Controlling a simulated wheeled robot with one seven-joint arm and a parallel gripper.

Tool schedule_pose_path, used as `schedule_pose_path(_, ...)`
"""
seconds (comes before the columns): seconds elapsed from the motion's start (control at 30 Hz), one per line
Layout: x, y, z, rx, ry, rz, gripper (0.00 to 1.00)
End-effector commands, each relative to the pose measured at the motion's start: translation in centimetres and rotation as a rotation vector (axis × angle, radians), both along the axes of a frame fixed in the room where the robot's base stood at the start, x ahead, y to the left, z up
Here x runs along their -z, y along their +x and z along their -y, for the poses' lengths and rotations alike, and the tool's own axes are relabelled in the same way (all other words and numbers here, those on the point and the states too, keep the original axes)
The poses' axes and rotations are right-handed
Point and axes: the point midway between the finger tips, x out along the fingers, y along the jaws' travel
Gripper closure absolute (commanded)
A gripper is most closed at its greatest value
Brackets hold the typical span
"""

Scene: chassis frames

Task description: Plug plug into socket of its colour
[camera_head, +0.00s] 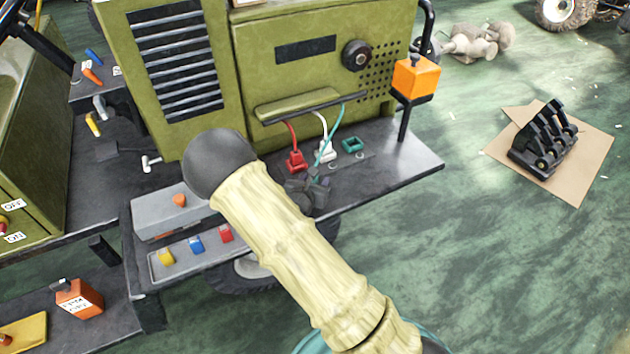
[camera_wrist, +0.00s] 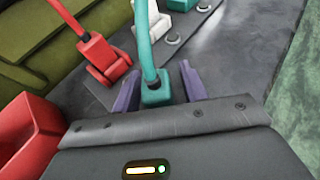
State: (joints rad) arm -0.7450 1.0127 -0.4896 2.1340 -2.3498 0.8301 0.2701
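A teal plug (camera_wrist: 156,93) on a teal cable (camera_wrist: 144,40) is between the two purple fingers of my gripper (camera_wrist: 160,88) in the wrist view. A narrow gap shows beside the plug at the right finger, so the fingers look open around it. In the head view my gripper (camera_head: 310,190) is low over the grey shelf, with the teal cable running down to it; the plug is hidden there. An empty-looking teal socket (camera_head: 352,145) is on the shelf to the upper right. A red plug (camera_head: 295,160) and a white plug (camera_head: 325,151) sit at their own-coloured sockets.
The green cabinet (camera_head: 300,75) rises behind the shelf (camera_head: 410,165). An orange box on a post (camera_head: 415,78) stands at its right. A panel with yellow, blue and red switches (camera_head: 196,245) is at the front left. A red object (camera_wrist: 25,125) is near my gripper's left side.

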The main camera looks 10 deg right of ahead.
Motion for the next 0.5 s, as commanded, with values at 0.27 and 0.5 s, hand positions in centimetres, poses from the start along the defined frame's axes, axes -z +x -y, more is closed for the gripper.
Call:
schedule_pose_path(0.27,-0.5,-0.6,-0.4,-0.001,0.002,0.000,0.57)
schedule_pose_path(0.5,-2.1,-3.9,-2.1,-0.002,0.002,0.000,0.57)
